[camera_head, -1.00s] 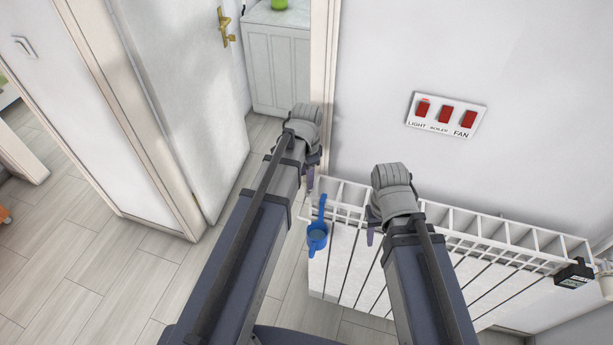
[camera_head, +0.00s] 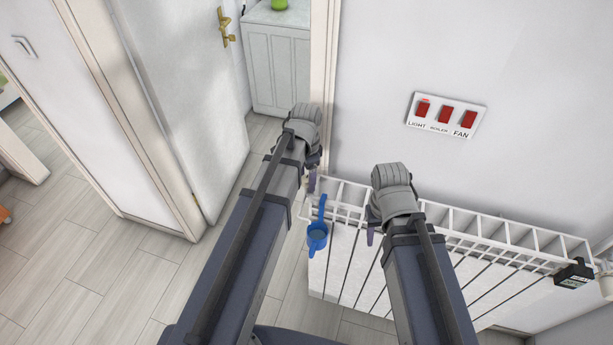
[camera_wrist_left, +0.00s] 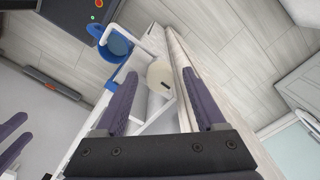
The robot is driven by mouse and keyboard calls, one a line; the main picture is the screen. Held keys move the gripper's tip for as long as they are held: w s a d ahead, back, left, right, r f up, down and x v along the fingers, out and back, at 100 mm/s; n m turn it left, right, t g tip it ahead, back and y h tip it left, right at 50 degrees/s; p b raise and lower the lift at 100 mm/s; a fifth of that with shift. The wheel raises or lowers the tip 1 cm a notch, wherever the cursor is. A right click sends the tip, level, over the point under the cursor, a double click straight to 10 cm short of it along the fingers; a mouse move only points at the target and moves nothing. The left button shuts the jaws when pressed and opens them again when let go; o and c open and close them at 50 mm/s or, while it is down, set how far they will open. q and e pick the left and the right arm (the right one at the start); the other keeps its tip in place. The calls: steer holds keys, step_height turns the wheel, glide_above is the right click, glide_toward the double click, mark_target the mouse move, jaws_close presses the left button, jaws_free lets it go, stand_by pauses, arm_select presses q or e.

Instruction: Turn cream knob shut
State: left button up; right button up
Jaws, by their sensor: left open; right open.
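The cream knob (camera_wrist_left: 160,76) is a round cream disc with a small dark mark, at the end of the white radiator in the left wrist view. My left gripper (camera_wrist_left: 161,88) is open, with one purple finger on each side of the knob in that picture; I cannot tell whether they touch it. In the head view, my left gripper (camera_head: 312,178) is at the radiator's left end and the knob is not clearly visible there. My right gripper (camera_head: 371,230) is open and empty above the radiator (camera_head: 350,265), pointing down.
A black box (camera_head: 574,275) and a whitish cylinder (camera_head: 605,284) are at the radiator's right end.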

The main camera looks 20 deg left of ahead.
mark_target(307, 179)
arm_select(q)
steer(key=shift+r+p, duration=3.85)
steer(key=shift+r, duration=0.1)
arm_select(e)
step_height(307, 179, up, 8)
arm_select(q)
steer(key=shift+f, duration=0.1)
arm_select(e)
steer(key=shift+f, duration=0.2)
